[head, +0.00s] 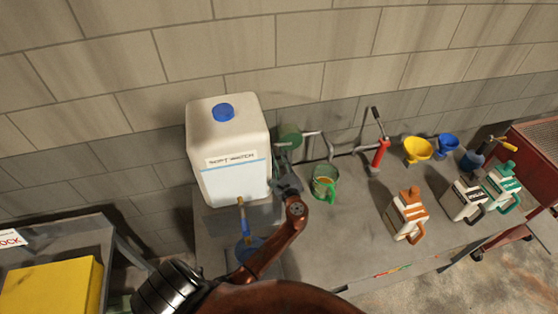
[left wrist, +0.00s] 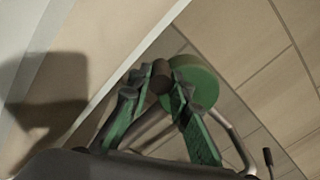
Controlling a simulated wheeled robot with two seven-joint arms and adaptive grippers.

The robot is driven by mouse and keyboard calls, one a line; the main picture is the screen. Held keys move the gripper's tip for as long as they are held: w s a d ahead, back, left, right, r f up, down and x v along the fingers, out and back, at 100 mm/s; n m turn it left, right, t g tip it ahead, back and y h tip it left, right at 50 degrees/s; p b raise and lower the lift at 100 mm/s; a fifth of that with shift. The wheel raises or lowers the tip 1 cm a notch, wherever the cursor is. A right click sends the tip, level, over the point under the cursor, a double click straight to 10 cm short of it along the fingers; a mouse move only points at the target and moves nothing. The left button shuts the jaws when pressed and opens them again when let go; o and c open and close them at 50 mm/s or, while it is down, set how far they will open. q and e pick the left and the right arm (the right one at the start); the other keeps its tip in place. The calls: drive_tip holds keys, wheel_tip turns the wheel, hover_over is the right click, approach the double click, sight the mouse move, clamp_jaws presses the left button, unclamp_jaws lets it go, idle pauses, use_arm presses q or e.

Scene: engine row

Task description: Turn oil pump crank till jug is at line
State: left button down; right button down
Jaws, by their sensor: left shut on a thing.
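The oil pump (head: 290,134), with a round green body, stands on the bench beside a white tank. Its grey pipe (head: 328,146) bends down over the green jug (head: 325,183). The jug is upright and holds something amber low inside; its line and exact level are too small to tell. My left gripper (head: 284,172) is at the pump, shut on the crank handle. In the left wrist view the fingers (left wrist: 158,100) close around the dark crank handle (left wrist: 160,76), in front of the green pump body (left wrist: 197,82). The right gripper is not in view.
The white tank (head: 228,140) with a blue cap stands close left of the pump. A red hand pump (head: 379,156), yellow funnel (head: 417,149), blue funnel (head: 447,147) and several jugs, one orange and white (head: 407,216), stand to the right. The bench (head: 350,235) is bare in front of the jug.

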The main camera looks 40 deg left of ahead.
use_arm(q)
drive_tip(key=shift+f+n+b, duration=0.35)
drive_tip(key=shift+n, duration=0.05)
drive_tip(key=c, duration=1.8)
unclamp_jaws()
drive_tip(key=shift+o, duration=0.2)
drive_tip(key=v, duration=1.2)
drive_tip(key=shift+s, duration=0.1)
drive_tip(key=shift+c, duration=0.3)
